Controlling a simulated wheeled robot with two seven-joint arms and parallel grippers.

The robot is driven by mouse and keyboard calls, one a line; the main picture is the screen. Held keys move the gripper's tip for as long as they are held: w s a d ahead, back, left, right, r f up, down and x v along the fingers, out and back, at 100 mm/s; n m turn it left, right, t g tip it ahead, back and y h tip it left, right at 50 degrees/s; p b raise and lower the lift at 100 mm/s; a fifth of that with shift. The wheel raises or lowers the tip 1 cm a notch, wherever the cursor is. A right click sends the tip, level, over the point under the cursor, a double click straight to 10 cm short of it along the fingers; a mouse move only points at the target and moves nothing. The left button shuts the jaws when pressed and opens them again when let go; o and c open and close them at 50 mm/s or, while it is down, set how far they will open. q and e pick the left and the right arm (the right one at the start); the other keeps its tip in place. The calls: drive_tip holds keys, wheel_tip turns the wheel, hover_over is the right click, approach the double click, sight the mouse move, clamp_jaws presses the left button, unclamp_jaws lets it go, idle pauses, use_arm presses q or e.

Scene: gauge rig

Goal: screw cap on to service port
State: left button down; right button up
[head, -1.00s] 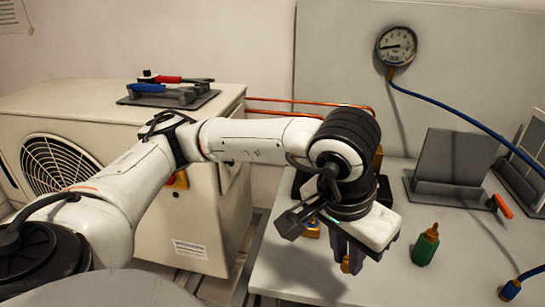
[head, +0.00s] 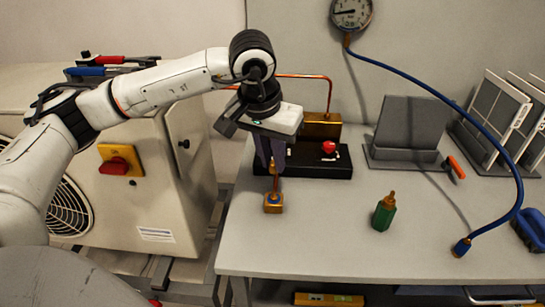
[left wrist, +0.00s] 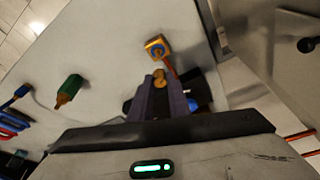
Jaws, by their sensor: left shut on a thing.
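My left gripper (head: 272,152) comes down over the table beside the black manifold base. It is shut on a small brass cap, which shows between the purple-grey fingertips in the left wrist view (left wrist: 159,78). A brass block with a blue ring (head: 273,203), which looks like the service port, stands on the table just in front of the gripper. It also shows just beyond the fingertips in the left wrist view (left wrist: 157,46), with a copper pipe running from it. The cap appears apart from the block. My right gripper is out of view.
A black base with a red knob (head: 329,148) stands right behind the gripper. A green bottle (head: 384,214) stands to the right. A blue hose (head: 455,105) runs from the gauge (head: 351,12) to the table. The white table (head: 330,240) is clear in front.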

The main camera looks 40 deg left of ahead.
sight(272, 173)
use_arm(q)
drive_tip(key=shift+f, duration=0.1)
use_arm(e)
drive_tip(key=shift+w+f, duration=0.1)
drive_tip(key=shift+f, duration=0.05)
use_arm(q)
drive_tip(key=shift+f+b, duration=1.55)
drive_tip(key=shift+f, duration=0.1)
drive_tip(key=shift+f+b, duration=0.5)
drive_tip(key=shift+f, duration=0.35)
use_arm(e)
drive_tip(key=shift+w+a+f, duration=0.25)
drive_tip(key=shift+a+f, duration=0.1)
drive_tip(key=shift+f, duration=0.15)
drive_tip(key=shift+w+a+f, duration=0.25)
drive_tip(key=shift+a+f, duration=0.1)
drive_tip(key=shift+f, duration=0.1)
use_arm(q)
drive_tip(key=shift+b, duration=0.35)
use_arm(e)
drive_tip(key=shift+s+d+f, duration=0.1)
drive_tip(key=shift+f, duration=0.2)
use_arm(q)
drive_tip(key=shift+f, duration=0.2)
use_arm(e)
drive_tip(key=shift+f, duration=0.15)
